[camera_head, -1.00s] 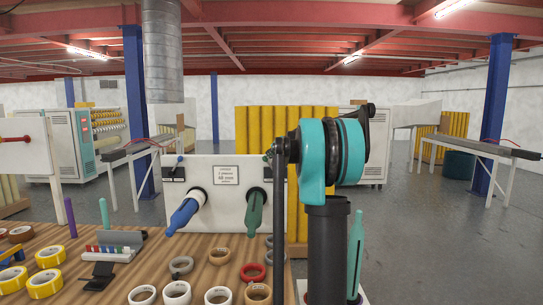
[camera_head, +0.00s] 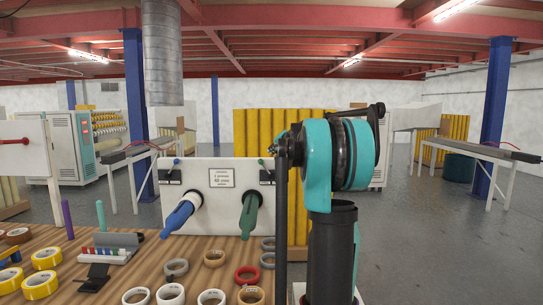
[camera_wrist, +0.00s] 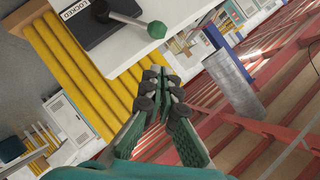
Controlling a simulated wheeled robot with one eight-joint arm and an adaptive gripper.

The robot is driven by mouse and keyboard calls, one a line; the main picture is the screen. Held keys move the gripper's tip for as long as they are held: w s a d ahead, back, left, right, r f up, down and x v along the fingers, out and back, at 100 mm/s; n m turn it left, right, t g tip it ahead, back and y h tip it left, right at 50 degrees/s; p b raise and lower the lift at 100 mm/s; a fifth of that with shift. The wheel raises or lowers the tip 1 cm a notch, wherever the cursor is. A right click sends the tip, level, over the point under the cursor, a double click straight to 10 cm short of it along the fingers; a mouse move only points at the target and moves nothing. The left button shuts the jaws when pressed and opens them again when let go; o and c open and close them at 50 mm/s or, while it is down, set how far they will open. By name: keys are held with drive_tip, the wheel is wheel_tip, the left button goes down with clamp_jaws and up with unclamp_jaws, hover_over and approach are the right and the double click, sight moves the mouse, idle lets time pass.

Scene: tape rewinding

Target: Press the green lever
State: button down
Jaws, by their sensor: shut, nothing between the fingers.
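The green lever (camera_head: 262,163) sits at the top right of the white panel, small in the head view. In the wrist view the lever (camera_wrist: 157,30) is a grey rod with a green knob, rising from a black base marked LOCKED. My gripper (camera_wrist: 163,82) is shut and empty in the wrist view. Its fingertips appear just below the knob in the picture, with a visible gap between them. I cannot tell the depth between them. In the head view I cannot make out the gripper; my own arm covers the area right of the panel.
A blue spindle (camera_head: 182,215) and a green spindle (camera_head: 250,213) stick out from the white panel (camera_head: 220,205). A wooden table (camera_head: 205,257) holds several tape rolls. Yellow tubes (camera_wrist: 73,68) stand behind the panel. A metal duct (camera_wrist: 232,80) is also in the wrist view.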

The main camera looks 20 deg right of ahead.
drive_tip(key=v, duration=0.8)
drive_tip(key=shift+w, duration=0.1)
drive_tip(key=s+a+f+n+g, duration=0.2)
drive_tip(key=s+a+f, duration=0.2)
drive_tip(key=s+f, duration=0.3)
drive_tip(key=s+a+f+n+g, duration=0.1)
drive_tip(key=s+a+f, duration=0.4)
drive_tip(key=f, duration=0.4)
drive_tip(key=s+a+f+n+g, duration=0.2)
drive_tip(key=s+a+f, duration=0.25)
drive_tip(key=f, duration=0.35)
drive_tip(key=s+f+n+g+h, duration=0.1)
drive_tip(key=s+f+g, duration=0.1)
drive_tip(key=s+f, duration=0.9)
drive_tip(key=s+a+f+n+g+h, duration=0.1)
drive_tip(key=s+f+n+g, duration=0.1)
drive_tip(key=s+f, duration=0.9)
drive_tip(key=s, duration=0.5)
drive_tip(key=shift+h, duration=0.3)
drive_tip(key=shift+w, duration=0.1)
